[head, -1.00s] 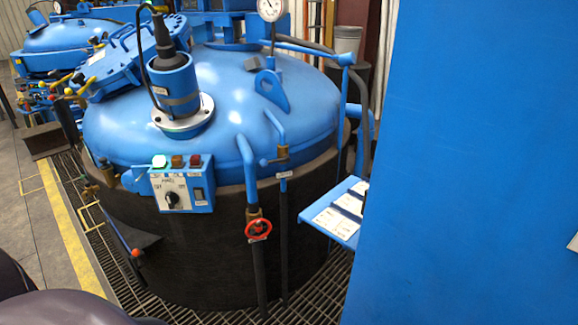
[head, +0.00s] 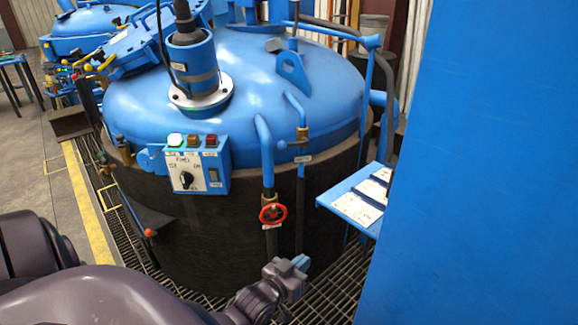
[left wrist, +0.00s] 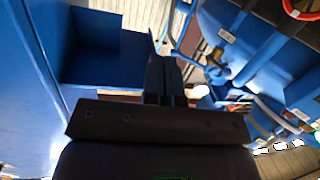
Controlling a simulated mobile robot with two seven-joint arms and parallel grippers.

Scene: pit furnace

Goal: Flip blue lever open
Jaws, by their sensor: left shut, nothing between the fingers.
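The blue lever (head: 284,145) is a small handle sticking out to the left of a brass valve (head: 302,134) on the thin pipe at the front of the blue furnace lid (head: 245,85). My left gripper (head: 301,262) is low in the head view, well below the lever and apart from it. In the left wrist view its dark fingers (left wrist: 165,78) are together and empty. I cannot make out the lever for sure in that view. My right gripper is not in view.
A red handwheel (head: 272,215) sits on the thicker pipe left of the lever. A control box (head: 190,172) is further left. A blue shelf with papers (head: 350,200) and a large blue panel (head: 470,160) stand on the right. Floor grating (head: 325,290) lies below.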

